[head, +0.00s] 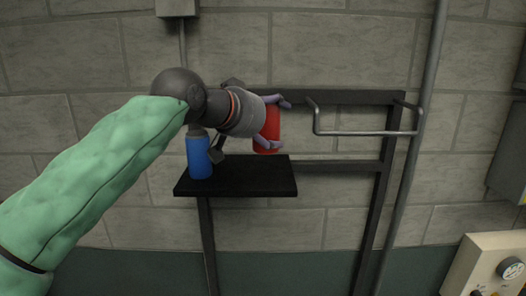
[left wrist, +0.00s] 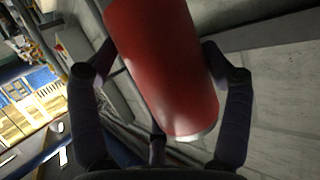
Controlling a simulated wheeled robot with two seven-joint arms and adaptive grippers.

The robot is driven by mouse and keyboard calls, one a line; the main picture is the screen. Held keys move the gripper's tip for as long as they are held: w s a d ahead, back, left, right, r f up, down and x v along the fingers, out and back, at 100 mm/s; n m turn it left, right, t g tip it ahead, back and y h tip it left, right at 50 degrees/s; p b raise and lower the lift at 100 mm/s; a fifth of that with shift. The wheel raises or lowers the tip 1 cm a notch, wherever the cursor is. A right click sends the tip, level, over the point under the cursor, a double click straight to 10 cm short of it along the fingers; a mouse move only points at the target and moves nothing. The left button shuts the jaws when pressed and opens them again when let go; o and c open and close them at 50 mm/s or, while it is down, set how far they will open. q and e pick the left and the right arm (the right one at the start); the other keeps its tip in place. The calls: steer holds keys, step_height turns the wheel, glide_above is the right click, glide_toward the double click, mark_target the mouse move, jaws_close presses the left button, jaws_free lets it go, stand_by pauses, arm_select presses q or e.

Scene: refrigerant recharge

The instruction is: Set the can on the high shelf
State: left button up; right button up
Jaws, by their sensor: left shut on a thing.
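A red can (head: 269,128) is in my left gripper (head: 274,122), at the right part of the black shelf (head: 237,187). In the left wrist view the red can (left wrist: 165,70) fills the middle, with the dark fingers of my left gripper (left wrist: 165,100) on both sides of it. The gripper is shut on the can. In the head view the can looks upright and its lower end is just above or at the shelf's surface; I cannot tell whether it touches. My right gripper is in neither view.
A blue can (head: 199,155) stands on the left part of the shelf. A metal rail (head: 365,133) sticks out to the right of the shelf, on the dark frame (head: 372,215). A pipe (head: 411,150) runs beside it. A beige control box (head: 488,265) is at lower right.

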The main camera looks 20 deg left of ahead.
arm_select(q)
steer(key=w+a+f, duration=0.1)
steer(key=f, duration=0.1)
steer(key=w+f, duration=0.2)
steer(key=f, duration=0.1)
steer(key=w+a+f+p, duration=0.1)
steer(key=w+f, duration=0.1)
steer(key=f, duration=0.1)
steer(key=shift+w+a+f, duration=0.1)
steer(key=shift+a+f, duration=0.05)
steer(key=shift+a, duration=0.2)
steer(key=shift+f, duration=0.35)
steer(key=shift+f, duration=0.1)
steer(key=shift+f, duration=0.15)
steer(key=o, duration=1.5)
